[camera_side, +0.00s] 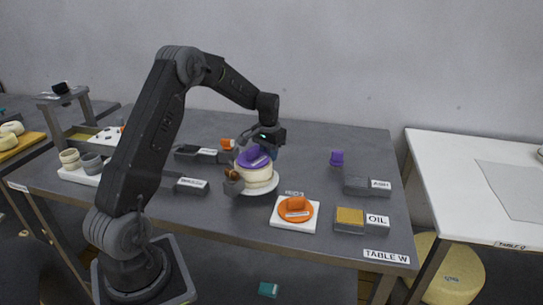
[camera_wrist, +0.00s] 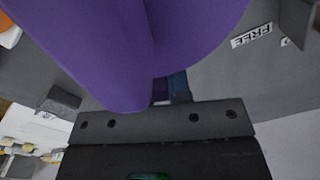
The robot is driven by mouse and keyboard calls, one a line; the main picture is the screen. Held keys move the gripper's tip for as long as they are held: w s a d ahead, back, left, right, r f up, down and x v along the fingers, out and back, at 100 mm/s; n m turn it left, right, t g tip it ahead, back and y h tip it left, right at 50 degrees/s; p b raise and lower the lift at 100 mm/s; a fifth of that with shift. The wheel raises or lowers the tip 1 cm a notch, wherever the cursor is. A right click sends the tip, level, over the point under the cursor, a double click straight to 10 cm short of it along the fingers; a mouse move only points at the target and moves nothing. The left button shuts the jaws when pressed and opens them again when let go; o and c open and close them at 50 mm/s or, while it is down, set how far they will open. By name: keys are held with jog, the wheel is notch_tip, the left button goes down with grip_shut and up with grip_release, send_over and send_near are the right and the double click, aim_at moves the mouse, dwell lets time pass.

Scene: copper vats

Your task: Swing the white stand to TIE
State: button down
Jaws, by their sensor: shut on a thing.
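The white stand (camera_side: 273,187) is a round white base on the dark table. It carries a cream round body (camera_side: 257,177) with a purple top (camera_side: 247,163). A small brown part sticks out at its left side. My gripper (camera_side: 258,152) is at the raised purple handle on top and is shut on it. In the wrist view the purple handle (camera_wrist: 190,30) fills the upper middle, close to my gripper (camera_wrist: 165,92). The fingertips are mostly hidden. A label reading FREE (camera_wrist: 251,36) shows at the upper right of the wrist view. I cannot read a TIE label.
Dark labelled blocks stand left (camera_side: 192,186) and right (camera_side: 367,186) of the stand. An orange piece on a white square plate (camera_side: 284,224) and a yellow-topped OIL block (camera_side: 349,220) are in front. A small purple piece (camera_side: 337,158) stands behind right. Bare table lies between them.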

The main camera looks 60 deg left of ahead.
jog(key=shift+s+a+f+n, duration=0.1)
jog(key=shift+s+a+n, duration=0.45)
jog(key=shift+n, duration=0.55)
jog(key=shift+s+a+f+n, duration=0.1)
jog(key=shift+s+a+n, duration=0.45)
jog(key=shift+n, duration=0.55)
jog(key=shift+a+n, duration=0.15)
jog(key=shift+n, duration=0.15)
jog(key=c, duration=1.1)
grip_release()
jog(key=shift+o, duration=0.2)
jog(key=shift+r, duration=0.1)
jog(key=shift+w, duration=0.1)
jog(key=shift+r, duration=0.55)
notch_tip(320, 180, up, 13)
jog(key=shift+f, duration=0.15)
